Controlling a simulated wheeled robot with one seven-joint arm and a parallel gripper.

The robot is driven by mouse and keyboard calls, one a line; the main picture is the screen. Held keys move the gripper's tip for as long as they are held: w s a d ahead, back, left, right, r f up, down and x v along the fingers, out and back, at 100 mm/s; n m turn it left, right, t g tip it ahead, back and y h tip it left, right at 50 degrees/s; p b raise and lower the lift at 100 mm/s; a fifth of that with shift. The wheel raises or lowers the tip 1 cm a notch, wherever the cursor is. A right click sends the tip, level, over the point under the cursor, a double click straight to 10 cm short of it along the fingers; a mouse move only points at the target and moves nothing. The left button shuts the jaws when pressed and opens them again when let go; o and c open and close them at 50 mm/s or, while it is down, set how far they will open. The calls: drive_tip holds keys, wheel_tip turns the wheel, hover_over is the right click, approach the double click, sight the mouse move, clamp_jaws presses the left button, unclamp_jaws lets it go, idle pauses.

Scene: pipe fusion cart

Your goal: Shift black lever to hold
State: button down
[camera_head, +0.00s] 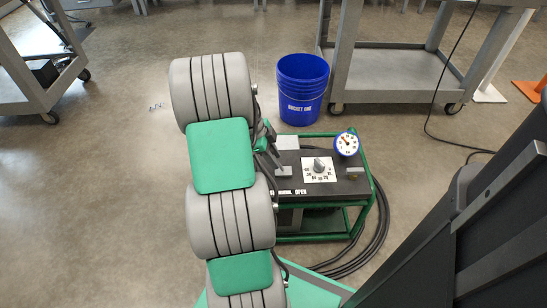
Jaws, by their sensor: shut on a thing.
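The cart (333,207) has a green frame and a dark top, and it stands right of my arm. My gripper (270,150) shows only in part at the cart's left end, past the edge of my grey and green arm. Its dark fingers are shut at the black lever, among small dark and green parts. The lever is mostly hidden there, and its exact position cannot be made out. A label strip (290,192) on the cart's front edge reads partly "NORMAL OPEN"; its left part is hidden by my arm.
The cart top carries a white dial plate with a grey knob (319,167) and a blue-rimmed gauge (346,144). A blue bucket (302,88) stands behind. Black hose (378,235) coils on the floor at right. A grey wheeled table (395,72) stands at the back.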

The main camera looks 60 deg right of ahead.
sight(284, 169)
drive_tip(key=t, duration=0.1)
drive_tip(key=s+t+y, duration=0.1)
drive_tip(key=s+d, duration=0.1)
drive_tip(key=shift+s+r+t+y, duration=0.2)
drive_tip(key=shift+r+t+y, duration=0.1)
drive_tip(key=shift+r+t, duration=0.1)
drive_tip(key=shift+s+d+t+y+p, duration=0.2)
drive_tip(key=shift+s+t+y+p, duration=0.2)
drive_tip(key=shift+t+p, duration=0.4)
drive_tip(key=shift+f, duration=0.1)
drive_tip(key=c, duration=1.1)
unclamp_jaws()
drive_tip(key=shift+o, duration=0.2)
wheel_tip(284, 169, up, 8)
drive_tip(key=p, duration=0.2)
drive_tip(key=shift+p, duration=0.3)
drive_tip(key=shift+s, duration=0.1)
